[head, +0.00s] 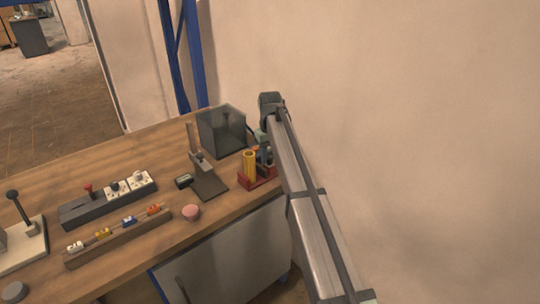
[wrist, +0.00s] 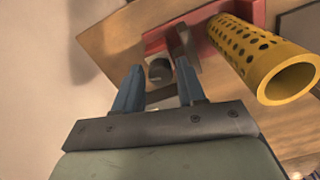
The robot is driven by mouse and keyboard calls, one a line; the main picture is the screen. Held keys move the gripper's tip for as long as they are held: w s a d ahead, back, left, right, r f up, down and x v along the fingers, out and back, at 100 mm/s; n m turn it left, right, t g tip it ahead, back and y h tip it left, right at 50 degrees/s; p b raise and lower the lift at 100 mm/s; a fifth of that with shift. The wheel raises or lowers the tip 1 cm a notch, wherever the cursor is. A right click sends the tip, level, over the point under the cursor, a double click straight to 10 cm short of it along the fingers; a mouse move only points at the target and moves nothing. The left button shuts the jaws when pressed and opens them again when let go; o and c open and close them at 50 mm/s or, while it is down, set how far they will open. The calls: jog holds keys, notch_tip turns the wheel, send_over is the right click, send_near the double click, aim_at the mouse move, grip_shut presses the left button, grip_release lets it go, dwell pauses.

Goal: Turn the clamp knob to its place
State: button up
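A dark grey round knob (wrist: 159,69), which looks like the clamp knob, shows between my fingertips in the wrist view. It sits beside a dark upright bar (wrist: 183,44) on a red base (wrist: 207,55). My gripper (wrist: 158,76) is open, with one blue finger on each side of the knob. I see a gap at the left finger; whether the right finger touches anything is unclear. A yellow perforated cylinder (wrist: 252,57) stands right of the bar. In the head view the red base (head: 262,182) and yellow cylinder (head: 249,166) show, but my arm hides the knob.
A dark translucent box (head: 222,131) stands behind the red base, near the wall. A stand with a dark plate (head: 208,185) is to its left. A pink round piece (head: 191,213), a block with coloured parts (head: 118,236) and a switch box (head: 108,203) lie farther left.

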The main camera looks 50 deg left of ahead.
aim_at(270, 158)
jog(key=shift+o, duration=1.2)
jog(key=shift+r, duration=0.1)
notch_tip(270, 158, up, 14)
jog(key=shift+f, duration=0.2)
